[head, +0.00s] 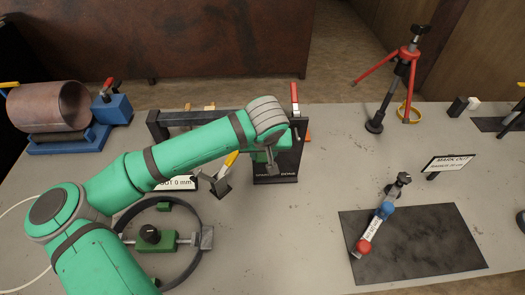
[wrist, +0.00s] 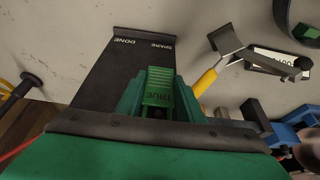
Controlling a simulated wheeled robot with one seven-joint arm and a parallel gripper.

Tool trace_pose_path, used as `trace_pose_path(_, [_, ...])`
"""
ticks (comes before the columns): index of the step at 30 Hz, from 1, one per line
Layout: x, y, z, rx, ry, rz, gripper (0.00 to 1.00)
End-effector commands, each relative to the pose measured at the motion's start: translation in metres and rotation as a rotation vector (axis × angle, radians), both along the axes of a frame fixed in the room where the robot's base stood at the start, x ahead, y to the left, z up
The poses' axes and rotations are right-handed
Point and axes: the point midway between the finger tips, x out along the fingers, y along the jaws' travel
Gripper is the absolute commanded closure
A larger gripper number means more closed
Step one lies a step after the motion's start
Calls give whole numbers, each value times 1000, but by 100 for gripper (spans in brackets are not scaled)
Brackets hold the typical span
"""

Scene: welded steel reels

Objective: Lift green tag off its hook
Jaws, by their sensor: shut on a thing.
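My gripper (head: 268,160) is at the front of the right end of a dark rack, above a base lettered DONE. The dark board (wrist: 122,68) lettered SPARE and DONE lies beyond the tag. The hook is not visible, so I cannot tell whether the tag still touches it. My wrist hides most of the tag in the head view.
A yellow-handled tool (head: 224,178) stands just left of the rack's right end. A round ring fixture (head: 199,262) lies at front left. A dark mat (head: 440,245) with a red-and-blue-ended tool (head: 371,232) is at right. A red tripod stand (head: 400,75) stands behind.

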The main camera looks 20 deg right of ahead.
Motion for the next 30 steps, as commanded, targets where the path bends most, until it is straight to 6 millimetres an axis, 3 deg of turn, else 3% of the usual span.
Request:
trace_pose_path(14, [-1, 0, 6, 0, 0, -1, 85])
trace_pose_path(30, [-19, 5, 8, -1, 1, 0, 85])
